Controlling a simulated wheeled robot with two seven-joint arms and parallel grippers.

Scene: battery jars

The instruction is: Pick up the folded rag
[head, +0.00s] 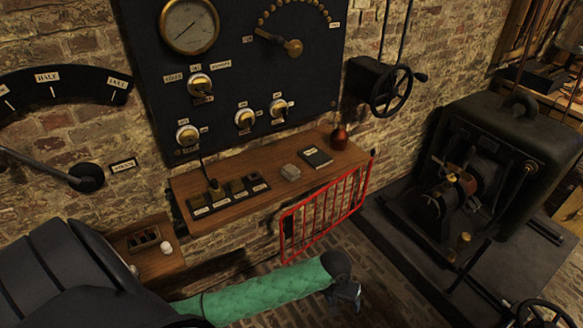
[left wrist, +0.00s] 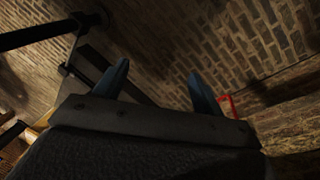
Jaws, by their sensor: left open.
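The rag is not seen in that view. My right gripper is not in view.
A red barred rail (head: 325,212) stands at the shelf's front right; a bit of red also shows in the left wrist view (left wrist: 228,105). A dark notebook (head: 315,157) and a reddish flask (head: 339,138) are beside the rag. Switches (head: 228,192) fill the shelf's left. A dark machine (head: 480,170) stands right.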

